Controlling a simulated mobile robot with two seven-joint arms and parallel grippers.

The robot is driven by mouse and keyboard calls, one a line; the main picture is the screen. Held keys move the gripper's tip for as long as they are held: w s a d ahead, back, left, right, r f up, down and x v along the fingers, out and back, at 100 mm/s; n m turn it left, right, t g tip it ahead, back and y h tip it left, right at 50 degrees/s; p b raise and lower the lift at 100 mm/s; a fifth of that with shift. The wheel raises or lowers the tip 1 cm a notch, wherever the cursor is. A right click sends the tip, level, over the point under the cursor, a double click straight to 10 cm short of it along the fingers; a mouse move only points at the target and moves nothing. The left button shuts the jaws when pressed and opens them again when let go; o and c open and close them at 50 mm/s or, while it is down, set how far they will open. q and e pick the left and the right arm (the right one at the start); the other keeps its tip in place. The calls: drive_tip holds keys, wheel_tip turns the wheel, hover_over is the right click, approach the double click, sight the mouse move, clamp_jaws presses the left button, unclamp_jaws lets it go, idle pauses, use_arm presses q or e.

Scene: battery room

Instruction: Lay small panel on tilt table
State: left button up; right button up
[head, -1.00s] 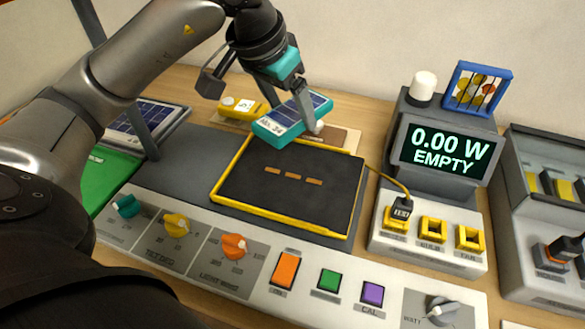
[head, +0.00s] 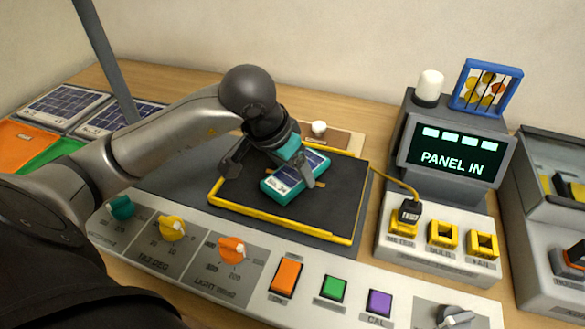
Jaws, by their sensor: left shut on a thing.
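The small panel (head: 288,180) has dark blue cells, a teal frame and a white label. It is over the middle of the tilt table (head: 337,208), a dark plate with a yellow rim, and looks to be on or just above its surface. My left gripper (head: 274,166) is shut on the small panel, with its fingers at the panel's sides. The orange marks on the plate are mostly hidden by the panel. The display (head: 454,160) reads "PANEL IN". My right gripper is not in view.
A control strip with knobs and an orange button (head: 285,278) runs along the front. A yellow-socket block (head: 440,240) with a plugged cable stands right of the table. Larger solar panels (head: 62,103) lie at the back left. A grey unit (head: 550,220) is at far right.

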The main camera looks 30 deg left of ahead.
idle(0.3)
use_arm(q)
drive_tip(key=o, duration=1.1)
drive_tip(key=shift+f, duration=0.1)
drive_tip(key=shift+c, duration=0.2)
drive_tip(key=o, duration=0.3)
